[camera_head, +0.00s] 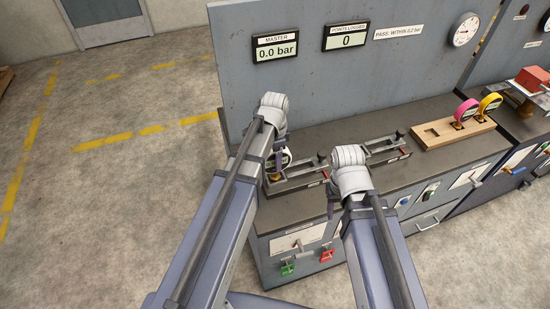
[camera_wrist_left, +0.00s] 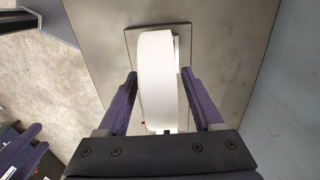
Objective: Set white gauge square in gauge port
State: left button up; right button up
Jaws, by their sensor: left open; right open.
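The white gauge (camera_wrist_left: 157,80) stands edge-on between the two purple fingers of my left gripper (camera_wrist_left: 159,88) in the left wrist view. The fingers are open, with a visible gap on the right side and a smaller one on the left. Below it is a grey rectangular plate (camera_wrist_left: 131,42); the gauge hides the port itself. In the head view the white gauge (camera_head: 286,155) is mostly hidden behind my left arm, above a brass-coloured fitting. My right gripper (camera_head: 332,207) is at the bench's front edge, away from the gauge, mostly hidden by its own wrist.
Two clamp fixtures (camera_head: 300,177) (camera_head: 388,151) lie on the dark bench top. A wooden rack (camera_head: 448,134) at right holds a pink gauge (camera_head: 466,110) and a yellow gauge (camera_head: 489,103). The upright panel behind has a master display (camera_head: 275,50) reading 0.0 bar.

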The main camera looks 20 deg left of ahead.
pick_arm(q)
notch_tip(320, 180, up, 10)
jog(key=p, duration=0.8)
jog(key=shift+f+p, duration=0.1)
jog(key=shift+p, duration=0.3)
jog(key=s+d+n+y, duration=0.1)
jog(key=s+d+n, duration=0.6)
jog(key=s+d, duration=0.3)
jog(key=s, duration=0.4)
jog(key=shift+s+d+n, duration=0.2)
jog(key=shift+d+n, duration=0.05)
jog(key=shift+n, duration=0.05)
